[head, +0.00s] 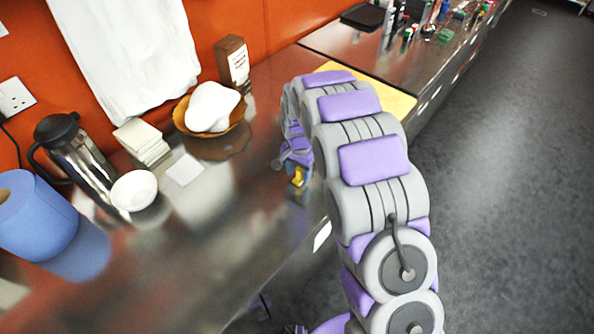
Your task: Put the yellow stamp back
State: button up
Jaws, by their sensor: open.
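A small yellow thing, apparently the yellow stamp (298,177), shows on the metal counter near its front edge. My gripper (291,168) is open and sits just above or beside it. My arm arches over from the right and hides part of the gripper. I cannot tell whether the fingers touch the stamp or stand around it. No place for the stamp can be made out with certainty.
The counter (232,255) holds a blue canister (35,215), flask (75,150), white bowl (134,190), stacked napkins (142,141), white card (184,169), dough basket (208,108) and brown carton (232,64). A yellow board (398,101) lies behind my arm. Small bottles (408,38) stand farther back.

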notch_tip(320, 180, up, 12)
jog(key=p, duration=0.3)
jog(key=s+d+r+n, duration=0.1)
jog(key=s+d+r, duration=0.6)
jog(key=s, duration=0.1)
jog(key=s+d+r+n, duration=0.1)
jog(key=s+d, duration=0.2)
jog(key=s, duration=0.7)
jog(key=s+d+r+n+g, duration=0.1)
jog(key=s+d+r+n, duration=0.1)
jog(key=s, duration=0.9)
jog(key=s+d+r+n, duration=0.1)
jog(key=s+d, duration=0.3)
jog(key=s, duration=0.7)
jog(key=shift+r+n+g, duration=0.2)
jog(key=shift+n+g, duration=0.2)
